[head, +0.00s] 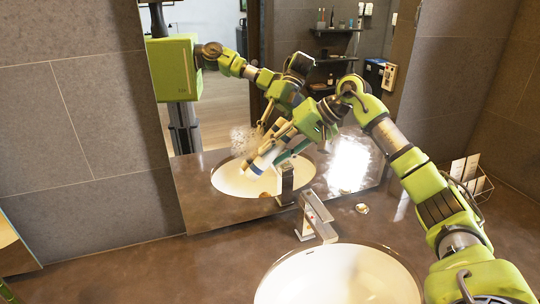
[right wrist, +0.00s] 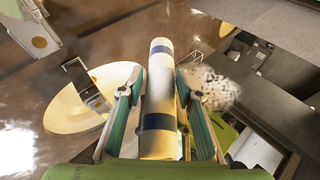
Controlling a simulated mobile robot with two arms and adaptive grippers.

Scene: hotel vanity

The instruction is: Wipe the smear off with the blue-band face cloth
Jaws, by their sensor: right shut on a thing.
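The blue-band face cloth (head: 262,161) is a white roll with dark blue bands. My right gripper (head: 284,146) is shut on it, in front of the mirror above the counter. In the right wrist view the cloth (right wrist: 159,85) stands lengthwise between the two fingers of the gripper (right wrist: 160,90). The smear (head: 241,138) is a pale speckled patch on the mirror, just left of the cloth. It also shows in the right wrist view (right wrist: 212,88), right of the cloth, partly behind a finger. I cannot tell whether cloth and mirror touch. My left gripper is out of view.
The mirror (head: 215,110) reflects my arm, the basin and the room. A white basin (head: 340,280) with a square tap (head: 318,216) is set in the brown counter (head: 215,255). A wire rack (head: 470,181) stands at the right. The counter's left part is clear.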

